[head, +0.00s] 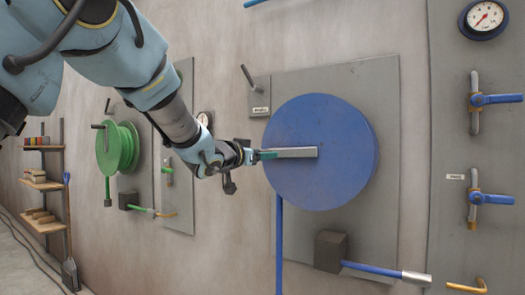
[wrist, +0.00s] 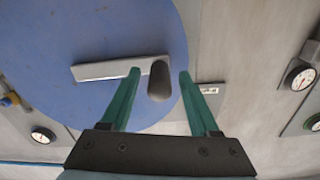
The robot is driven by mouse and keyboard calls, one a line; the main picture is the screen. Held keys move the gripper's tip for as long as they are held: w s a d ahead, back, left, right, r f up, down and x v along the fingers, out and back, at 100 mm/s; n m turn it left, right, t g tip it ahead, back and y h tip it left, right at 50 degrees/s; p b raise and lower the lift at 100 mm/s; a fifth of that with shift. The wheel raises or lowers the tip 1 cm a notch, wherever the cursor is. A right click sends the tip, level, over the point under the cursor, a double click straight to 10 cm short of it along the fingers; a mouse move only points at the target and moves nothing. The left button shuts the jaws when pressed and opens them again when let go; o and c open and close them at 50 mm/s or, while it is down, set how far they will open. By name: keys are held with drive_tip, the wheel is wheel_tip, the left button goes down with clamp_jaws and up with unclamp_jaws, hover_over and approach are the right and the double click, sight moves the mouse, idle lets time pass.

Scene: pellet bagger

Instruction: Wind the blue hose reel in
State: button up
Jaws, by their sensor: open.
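The blue hose reel (head: 335,175) is a large blue disc on a grey wall panel. Its pale crank arm (head: 297,152) lies about level, reaching left from the disc's middle. The reel (wrist: 60,60) and crank arm (wrist: 105,70) also show in the wrist view. A dark rounded crank grip (wrist: 158,84) stands out from the arm's end. My gripper (head: 268,155) is at that end; its open green fingers (wrist: 159,73) lie on either side of the grip, with gaps visible. The grip is hidden in the head view. Blue hose (head: 279,240) hangs straight down from the reel's left side.
A dark block (head: 330,251) with a blue-handled wand (head: 372,269) juts out below the reel. Blue-handled valves (head: 495,99) and a gauge (head: 485,18) are at right. A green reel (head: 117,148) and shelves (head: 42,185) are at left.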

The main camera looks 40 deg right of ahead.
drive_tip(key=shift+d, duration=0.3)
clamp_jaws()
idle(0.4)
idle(0.9)
